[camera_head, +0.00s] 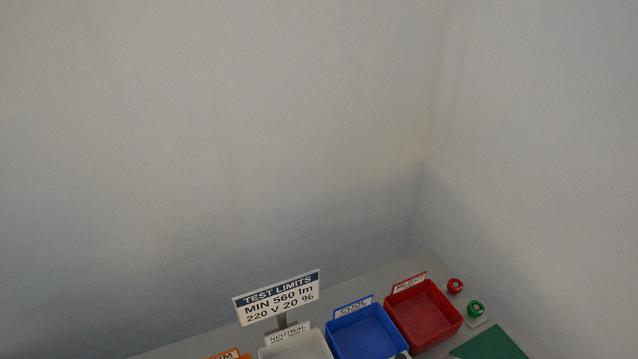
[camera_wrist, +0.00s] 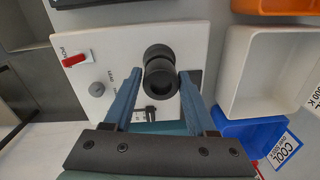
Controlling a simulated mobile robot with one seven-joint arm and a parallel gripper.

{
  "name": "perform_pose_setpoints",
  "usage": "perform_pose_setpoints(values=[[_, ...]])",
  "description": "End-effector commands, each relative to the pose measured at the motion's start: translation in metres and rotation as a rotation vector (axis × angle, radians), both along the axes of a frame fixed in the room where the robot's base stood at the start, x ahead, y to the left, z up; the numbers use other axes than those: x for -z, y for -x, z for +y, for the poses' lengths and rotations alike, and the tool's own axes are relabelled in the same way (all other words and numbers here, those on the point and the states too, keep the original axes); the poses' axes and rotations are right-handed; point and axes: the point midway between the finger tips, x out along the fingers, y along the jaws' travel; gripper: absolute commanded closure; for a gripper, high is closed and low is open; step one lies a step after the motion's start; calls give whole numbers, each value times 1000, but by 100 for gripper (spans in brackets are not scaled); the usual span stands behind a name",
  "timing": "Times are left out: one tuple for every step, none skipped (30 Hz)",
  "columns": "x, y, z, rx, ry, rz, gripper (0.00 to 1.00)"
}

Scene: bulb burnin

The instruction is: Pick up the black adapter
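A black round fitting (camera_wrist: 161,76) stands on a white panel (camera_wrist: 112,40) in the wrist view. It looks like the black adapter, with a dark ring behind it; I cannot tell whether these are one piece or two. My gripper (camera_wrist: 160,76) is open, with its two blue-grey fingers on either side of the fitting. A gap shows at the left finger; the right fingertip is close to it, and I cannot tell whether it touches. Neither the fitting nor my gripper shows in the head view.
The panel carries a red switch (camera_wrist: 76,60), a grey knob (camera_wrist: 97,89) and a black slider (camera_wrist: 150,114). To the right are a white bin (camera_wrist: 233,75), an orange bin and a blue bin (camera_head: 366,334). A red bin (camera_head: 423,315) and a limits sign (camera_head: 278,297) stand farther along.

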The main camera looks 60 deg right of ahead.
Motion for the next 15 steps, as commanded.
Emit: perform_pose_setpoints(values=[[0,0,0,0,0,0,54],[0,0,0,0,0,0,60],[0,0,0,0,0,0,67],[0,0,0,0,0,0,72],[0,0,0,0,0,0,78],[0,0,0,0,0,0,85],[0,0,0,0,0,0,90],[0,0,0,0,0,0,96],[0,0,0,0,0,0,100],[0,0,0,0,0,0,100],[0,0,0,0,0,0,100],[0,0,0,0,0,0,100],[0,0,0,0,0,0,100],[0,0,0,0,0,0,100],[-1,0,0,0,0,0,100]])
